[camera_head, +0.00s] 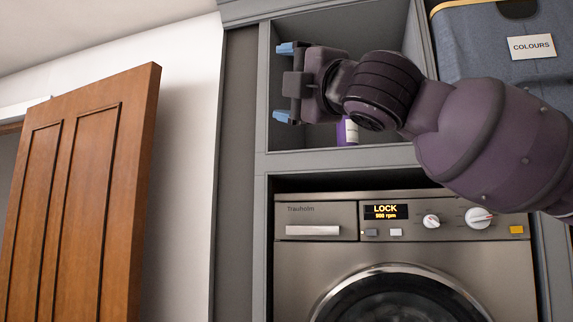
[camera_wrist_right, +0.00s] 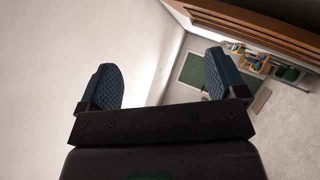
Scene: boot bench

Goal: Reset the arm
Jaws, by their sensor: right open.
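My right gripper (camera_head: 284,82) is in front of the open grey cubby above the washing machine. Its two blue fingertips point left and stand well apart, with nothing between them. The right arm comes in from the right side of the head view and crosses the cubby. In the right wrist view the right gripper (camera_wrist_right: 162,82) is open and empty, with a pale wall and part of the room beyond it. My left gripper is in neither view.
A purple bottle (camera_head: 341,131) stands in the cubby (camera_head: 300,164), partly behind the arm. Below is a washing machine (camera_head: 300,258) whose display reads LOCK. A blue bin (camera_head: 485,50) labelled COLOURS stands at upper right. A wooden door (camera_head: 90,200) is at left.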

